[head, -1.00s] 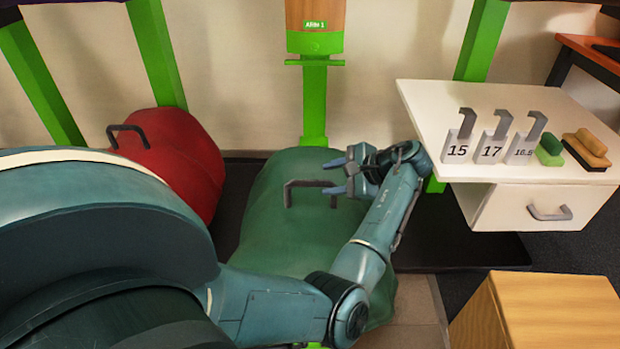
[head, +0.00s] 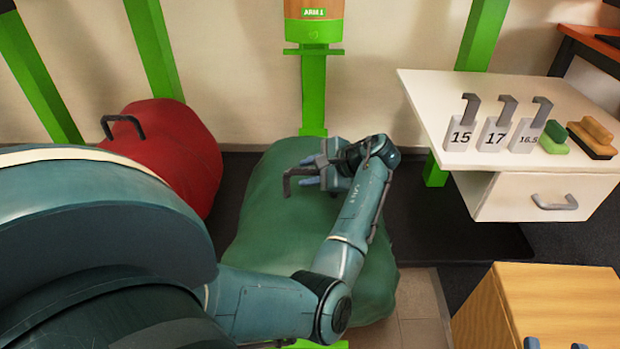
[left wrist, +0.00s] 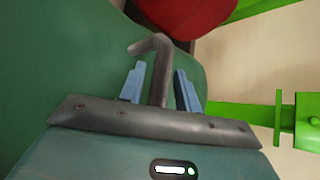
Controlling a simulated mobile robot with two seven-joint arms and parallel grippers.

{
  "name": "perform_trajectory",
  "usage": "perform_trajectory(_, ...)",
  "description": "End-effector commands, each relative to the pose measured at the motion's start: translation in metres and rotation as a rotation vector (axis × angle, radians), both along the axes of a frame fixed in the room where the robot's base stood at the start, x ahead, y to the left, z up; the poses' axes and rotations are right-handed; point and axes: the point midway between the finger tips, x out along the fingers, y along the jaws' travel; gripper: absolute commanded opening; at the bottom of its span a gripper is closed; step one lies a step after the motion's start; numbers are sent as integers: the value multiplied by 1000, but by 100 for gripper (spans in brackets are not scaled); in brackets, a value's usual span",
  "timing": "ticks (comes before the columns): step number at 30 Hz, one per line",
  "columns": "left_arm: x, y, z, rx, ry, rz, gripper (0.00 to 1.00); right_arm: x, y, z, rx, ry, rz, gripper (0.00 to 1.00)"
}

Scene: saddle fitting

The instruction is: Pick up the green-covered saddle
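The green-covered saddle (head: 270,235) hangs in the middle of the head view, with a dark grey handle (head: 288,183) on top. My left gripper (head: 312,175) is at that handle. In the left wrist view the gripper's two blue fingers (left wrist: 160,88) stand apart, with the handle (left wrist: 160,68) between them and a gap visible on both sides. The green cover (left wrist: 50,60) fills the left of that view. My right gripper (head: 554,345) shows only as two separated blue fingertips at the bottom right edge.
A red-covered saddle (head: 180,150) with its own handle is to the left. A white shelf (head: 425,95) at the right holds numbered tags (head: 493,134) and brushes (head: 590,138). A wooden box (head: 560,300) is at the lower right. A green post (head: 314,90) stands behind.

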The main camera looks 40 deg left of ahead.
Motion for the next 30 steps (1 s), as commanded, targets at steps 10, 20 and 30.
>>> perform_trajectory(10,0,-1,0,-1,-1,-1,4,-1,-1,-3,-5,3,-2,36)
perform_trajectory(20,0,-1,0,-1,-1,-1,0,-1,-1,-4,-6,6,-3,36)
perform_trajectory(30,0,-1,0,-1,0,0,0,-1,-2,-4,-6,7,-4,36)
